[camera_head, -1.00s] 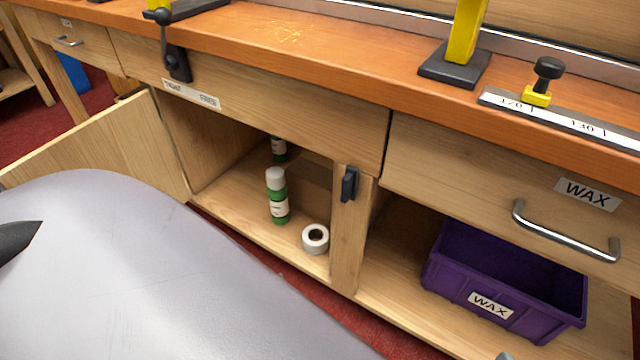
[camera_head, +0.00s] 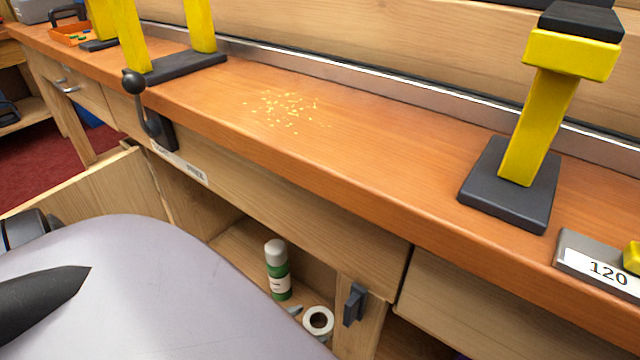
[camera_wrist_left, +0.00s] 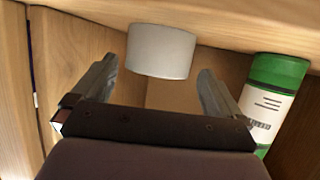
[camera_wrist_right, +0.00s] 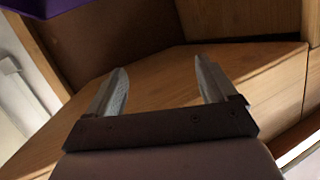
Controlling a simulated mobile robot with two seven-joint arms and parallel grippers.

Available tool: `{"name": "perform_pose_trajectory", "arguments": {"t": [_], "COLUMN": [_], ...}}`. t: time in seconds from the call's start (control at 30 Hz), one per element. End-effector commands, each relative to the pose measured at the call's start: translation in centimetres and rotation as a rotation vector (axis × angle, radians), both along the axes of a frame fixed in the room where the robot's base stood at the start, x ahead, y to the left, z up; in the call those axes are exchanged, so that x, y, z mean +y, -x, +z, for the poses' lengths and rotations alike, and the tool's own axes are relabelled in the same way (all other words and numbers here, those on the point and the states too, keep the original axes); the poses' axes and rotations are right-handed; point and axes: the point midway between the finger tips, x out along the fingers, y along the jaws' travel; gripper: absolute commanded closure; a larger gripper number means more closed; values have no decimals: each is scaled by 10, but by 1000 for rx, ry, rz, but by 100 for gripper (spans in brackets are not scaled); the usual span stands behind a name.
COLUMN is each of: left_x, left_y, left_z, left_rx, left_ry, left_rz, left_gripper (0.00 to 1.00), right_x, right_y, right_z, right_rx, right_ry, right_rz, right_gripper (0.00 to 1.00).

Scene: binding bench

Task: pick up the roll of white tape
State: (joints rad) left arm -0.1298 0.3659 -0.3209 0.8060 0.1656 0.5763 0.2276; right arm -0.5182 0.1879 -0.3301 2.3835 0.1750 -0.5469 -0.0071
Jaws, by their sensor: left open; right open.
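The roll of white tape (camera_head: 318,321) stands in the open cupboard under the bench, near its right-hand post. In the left wrist view the tape roll (camera_wrist_left: 161,51) appears ahead of and between the spread fingers of my left gripper (camera_wrist_left: 157,72); I cannot tell if they touch it. In the head view only a grey fingertip of the left gripper (camera_head: 295,311) shows, just left of the tape; the rest is hidden behind my body. My right gripper (camera_wrist_right: 160,68) is open and empty, facing wooden panels.
A green bottle with a white cap (camera_head: 277,268) stands left of the tape; its green part (camera_wrist_left: 275,85) is close to one left finger. The cupboard door (camera_head: 95,188) is open. A dark latch (camera_head: 355,303) is on the post. A purple crate (camera_wrist_right: 45,6) edges the right wrist view.

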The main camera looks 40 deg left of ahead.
Motion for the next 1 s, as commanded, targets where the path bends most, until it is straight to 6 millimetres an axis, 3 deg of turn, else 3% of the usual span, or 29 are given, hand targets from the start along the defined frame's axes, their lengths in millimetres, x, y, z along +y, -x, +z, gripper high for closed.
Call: {"name": "perform_pose_trajectory", "arguments": {"t": [0.37, 0.67, 0.83, 1.0], "left_x": [-9, -10, -10, -10], "left_y": [-47, -52, -52, -52], "left_z": [-21, -20, -20, -20], "left_rx": [0, 2, 2, 1], "left_ry": [0, 0, 0, 0], "left_rz": [0, 0, 0, 0], "left_gripper": [0, 0, 45, 45], "right_x": [-14, -16, -16, -16], "right_y": [6, 6, 6, 6], "right_z": [-2, 3, 3, 3], "right_rx": [-122, -141, -141, -141], "right_ry": [90, 103, 103, 102], "right_rz": [-26, -30, -30, -29], "right_gripper": [15, 15, 15, 15]}}
